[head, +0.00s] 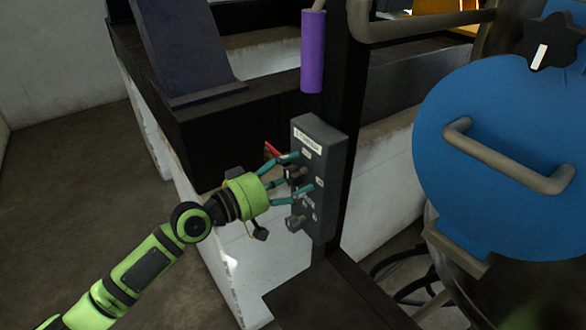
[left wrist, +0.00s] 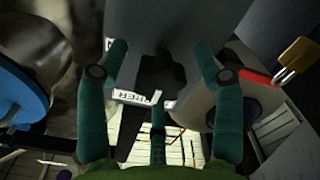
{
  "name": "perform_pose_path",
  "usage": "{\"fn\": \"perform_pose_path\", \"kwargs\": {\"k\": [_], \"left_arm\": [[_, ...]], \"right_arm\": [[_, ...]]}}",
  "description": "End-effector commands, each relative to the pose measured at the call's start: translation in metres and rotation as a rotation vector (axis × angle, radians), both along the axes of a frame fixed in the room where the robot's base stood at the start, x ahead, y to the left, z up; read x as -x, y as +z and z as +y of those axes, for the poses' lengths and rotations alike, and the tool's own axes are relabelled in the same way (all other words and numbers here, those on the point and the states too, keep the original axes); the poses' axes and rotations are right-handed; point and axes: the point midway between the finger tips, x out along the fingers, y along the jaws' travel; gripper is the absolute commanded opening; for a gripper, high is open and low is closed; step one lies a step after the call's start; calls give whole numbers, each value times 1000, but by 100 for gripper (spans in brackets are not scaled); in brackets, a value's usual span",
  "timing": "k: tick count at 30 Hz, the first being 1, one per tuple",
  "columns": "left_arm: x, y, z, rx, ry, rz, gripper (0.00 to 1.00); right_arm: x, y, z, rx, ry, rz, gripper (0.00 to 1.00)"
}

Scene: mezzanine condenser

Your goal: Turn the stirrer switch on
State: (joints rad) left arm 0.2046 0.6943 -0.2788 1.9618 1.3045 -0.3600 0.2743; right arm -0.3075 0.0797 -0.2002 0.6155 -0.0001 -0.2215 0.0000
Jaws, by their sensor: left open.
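A grey control box (head: 322,180) is fixed to a dark upright post in the head view. It has a white label at its top, small white tags and dark knobs on its front face. My left gripper (head: 300,173) is open, its teal fingers spread around the upper dark knob (head: 294,172). In the left wrist view a dark knob (left wrist: 160,76) lies between the fingers of the left gripper (left wrist: 160,62). I cannot tell whether the fingers touch it. A lower knob (head: 296,222) sits below the gripper. My right gripper is not in view.
A blue round lid (head: 500,130) with a handle is at the right. A red part (head: 271,150) sticks out beside the box; a brass padlock (left wrist: 298,54) shows in the left wrist view. A purple cylinder (head: 313,52) hangs above the box. Open floor (head: 70,200) lies left.

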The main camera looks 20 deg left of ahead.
Motion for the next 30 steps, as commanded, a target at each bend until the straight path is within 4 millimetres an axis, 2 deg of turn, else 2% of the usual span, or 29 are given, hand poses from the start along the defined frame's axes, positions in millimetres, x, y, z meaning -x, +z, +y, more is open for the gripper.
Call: {"fn": "perform_pose_path", "kwargs": {"k": [8, 9, 11, 13, 23, 30], "left_arm": [[-3, -1, -2, -2, 0, 1, 67], [-3, -1, -2, -2, 0, 1, 63], [-3, -1, -2, -2, 0, 1, 39], [-3, -1, -2, -2, 0, 1, 11], [-2, -2, -2, -13, 0, -8, 10], [-2, -4, -2, -87, -2, -68, 10]], "right_arm": [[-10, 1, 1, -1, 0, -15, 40], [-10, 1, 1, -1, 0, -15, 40], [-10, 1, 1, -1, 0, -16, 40], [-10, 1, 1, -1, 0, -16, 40], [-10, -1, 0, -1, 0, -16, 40], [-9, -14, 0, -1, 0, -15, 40]]}}
